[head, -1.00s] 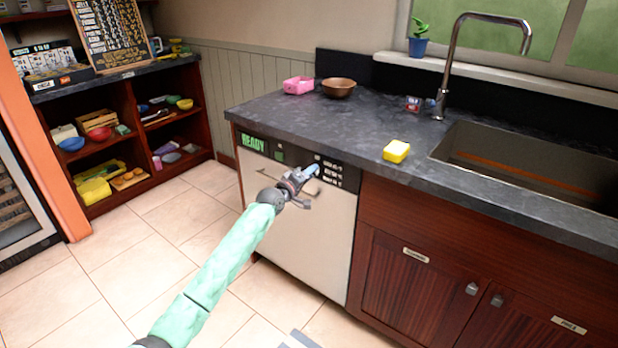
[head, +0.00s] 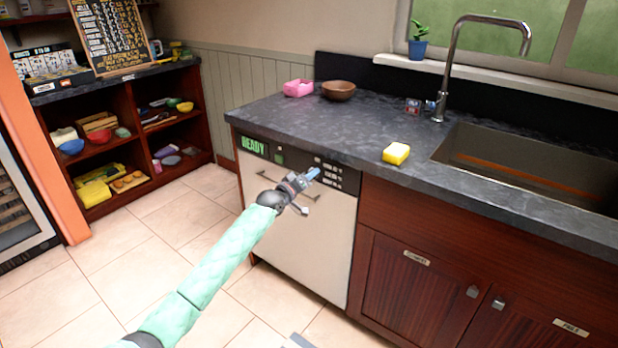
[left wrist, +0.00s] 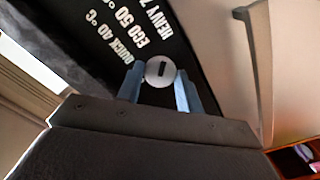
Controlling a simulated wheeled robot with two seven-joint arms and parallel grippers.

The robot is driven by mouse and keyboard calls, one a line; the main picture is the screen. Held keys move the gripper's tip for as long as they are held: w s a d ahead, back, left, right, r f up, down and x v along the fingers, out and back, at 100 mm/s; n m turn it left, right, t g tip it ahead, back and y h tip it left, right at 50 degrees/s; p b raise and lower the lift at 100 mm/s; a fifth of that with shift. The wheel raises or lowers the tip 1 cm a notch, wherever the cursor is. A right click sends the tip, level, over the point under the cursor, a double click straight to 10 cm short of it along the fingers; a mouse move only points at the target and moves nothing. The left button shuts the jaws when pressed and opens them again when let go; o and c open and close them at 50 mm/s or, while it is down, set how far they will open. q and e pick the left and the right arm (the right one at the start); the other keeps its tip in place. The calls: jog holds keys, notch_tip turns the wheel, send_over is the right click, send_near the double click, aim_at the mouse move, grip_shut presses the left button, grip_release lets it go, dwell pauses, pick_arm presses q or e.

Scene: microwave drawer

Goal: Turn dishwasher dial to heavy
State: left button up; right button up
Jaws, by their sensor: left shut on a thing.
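The dishwasher (head: 290,240) is a pale front under the counter with a black control panel (head: 262,152) showing a green "READY" at its left end. White labels on the panel read QUICK 40 °C, ECO 50° and HEAVY, the last cut off in the left wrist view. The dial (left wrist: 160,71) is a round grey knob with a dark slot, which stands upright in that picture. My left gripper (head: 314,174) is at the panel's right part. Its blue fingers are shut on the dial, one on each side. The dial is hidden behind the gripper in the head view.
The dishwasher's bar handle (head: 283,189) lies just below the panel, close to my left gripper. The dark countertop (head: 300,125) overhangs above, with a yellow sponge (head: 396,153) near its edge. The tiled floor (head: 150,240) at left is clear.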

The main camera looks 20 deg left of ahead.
pick_arm(q)
jog(key=shift+f, duration=0.2)
jog(key=o, duration=1)
jog(key=shift+r, duration=0.1)
jog(key=shift+s, duration=0.1)
jog(key=v, duration=0.7)
jog(key=shift+s+a, duration=0.1)
jog(key=shift+s, duration=0.2)
pick_arm(e)
jog(key=shift+f, duration=0.8)
jog(key=shift+s, duration=0.2)
